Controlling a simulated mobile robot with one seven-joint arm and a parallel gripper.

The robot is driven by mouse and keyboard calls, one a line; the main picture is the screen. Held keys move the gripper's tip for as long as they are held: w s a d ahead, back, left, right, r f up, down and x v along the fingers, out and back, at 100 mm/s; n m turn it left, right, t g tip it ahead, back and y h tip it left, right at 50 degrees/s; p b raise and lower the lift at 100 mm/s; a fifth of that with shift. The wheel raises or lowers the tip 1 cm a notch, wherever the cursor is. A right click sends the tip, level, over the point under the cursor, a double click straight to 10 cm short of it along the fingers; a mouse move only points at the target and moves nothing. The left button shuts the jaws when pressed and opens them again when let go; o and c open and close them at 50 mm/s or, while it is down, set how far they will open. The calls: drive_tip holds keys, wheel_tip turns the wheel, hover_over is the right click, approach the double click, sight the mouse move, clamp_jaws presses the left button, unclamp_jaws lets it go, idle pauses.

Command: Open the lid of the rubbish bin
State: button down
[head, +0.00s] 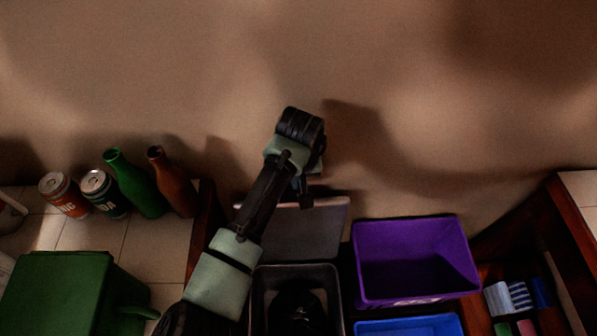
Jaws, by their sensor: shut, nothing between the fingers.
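The rubbish bin (259,300) is a dark, open-topped box at the lower middle of the head view, with something black inside it. Its grey lid (318,232) stands raised at the bin's back edge, near the wall. My arm reaches up from the bottom across the bin's left side and covers part of the lid. My gripper (306,198) is just above the lid's top edge, shut and empty. I cannot tell whether it touches the lid.
A purple crate (418,258) and a blue crate (408,326) stand right of the bin. On the left counter are cans (63,195), a green bottle (137,185), a brown bottle (172,182) and a green container (60,290). A wooden unit (573,235) edges the right.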

drive_tip(key=shift+x, duration=1.15)
drive_tip(key=shift+d+r, duration=0.1)
drive_tip(key=shift+s+d+r+p, duration=0.1)
drive_tip(key=shift+s+r+p, duration=0.1)
drive_tip(key=shift+p, duration=0.45)
drive_tip(key=p, duration=0.1)
drive_tip(key=s+p, duration=0.1)
drive_tip(key=shift+d+r+p, duration=0.15)
drive_tip(key=shift+r+p, duration=0.1)
drive_tip(key=shift+p, duration=0.05)
drive_tip(key=s+p, duration=0.2)
drive_tip(key=s, duration=0.1)
drive_tip(key=s+p, duration=0.2)
drive_tip(key=shift+s+a+f, duration=0.25)
drive_tip(key=shift+a+f, duration=0.05)
drive_tip(key=shift+w, duration=0.1)
